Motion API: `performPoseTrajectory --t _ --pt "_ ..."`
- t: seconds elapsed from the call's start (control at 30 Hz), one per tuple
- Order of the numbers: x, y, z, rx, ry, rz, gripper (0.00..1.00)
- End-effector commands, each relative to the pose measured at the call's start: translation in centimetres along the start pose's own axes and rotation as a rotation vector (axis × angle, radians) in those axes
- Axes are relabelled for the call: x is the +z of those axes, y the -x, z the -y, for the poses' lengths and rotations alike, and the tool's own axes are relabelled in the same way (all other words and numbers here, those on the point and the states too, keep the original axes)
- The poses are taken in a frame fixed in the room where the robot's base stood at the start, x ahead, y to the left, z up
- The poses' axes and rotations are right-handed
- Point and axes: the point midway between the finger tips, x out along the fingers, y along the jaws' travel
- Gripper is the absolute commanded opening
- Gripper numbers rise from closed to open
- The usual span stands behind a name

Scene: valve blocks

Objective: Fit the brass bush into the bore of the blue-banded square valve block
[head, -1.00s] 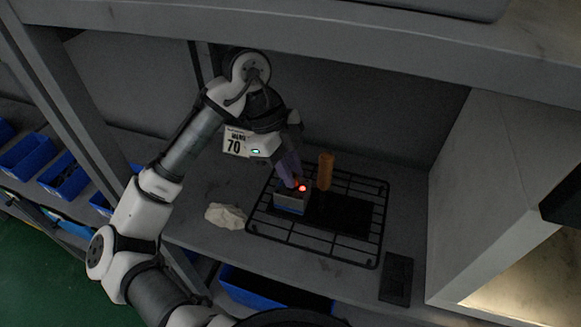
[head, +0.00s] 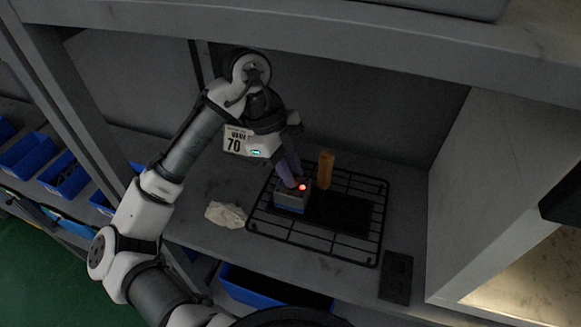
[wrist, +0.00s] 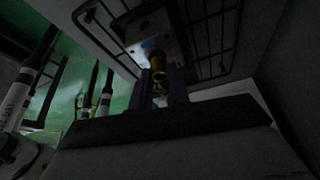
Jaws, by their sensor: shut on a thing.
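The blue-banded square valve block (head: 291,203) sits on the left part of a black wire rack, and its grey top also shows in the wrist view (wrist: 146,26). My gripper (head: 297,185) is just above the block's top, its fingers pointing down. In the wrist view, my gripper (wrist: 160,77) is shut on the brass bush (wrist: 158,70), which shows at the fingertips in front of the block. The bush is hidden or too small to make out in the head view. I cannot tell whether it touches the bore, which is hard to see.
An orange cylinder (head: 326,171) stands upright just right of the block. The black wire rack (head: 312,250) lies on a grey shelf. A crumpled pale cloth (head: 226,214) is left of it and a dark flat plate (head: 396,277) is at front right. A wall closes the right side.

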Motion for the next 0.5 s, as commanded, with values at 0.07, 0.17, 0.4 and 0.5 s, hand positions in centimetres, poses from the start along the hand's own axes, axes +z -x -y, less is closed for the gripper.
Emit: performPoseTrajectory --t 0.07,0.17,0.4,0.5 --pt "0.05 -0.13 -0.01 0.000 0.000 0.000 0.00" --pt "0.10 -0.24 -0.01 0.000 0.000 0.000 0.00" --pt "0.21 -0.50 -0.01 0.000 0.000 0.000 0.00" --pt "0.25 -0.61 -0.01 0.000 0.000 0.000 0.00"
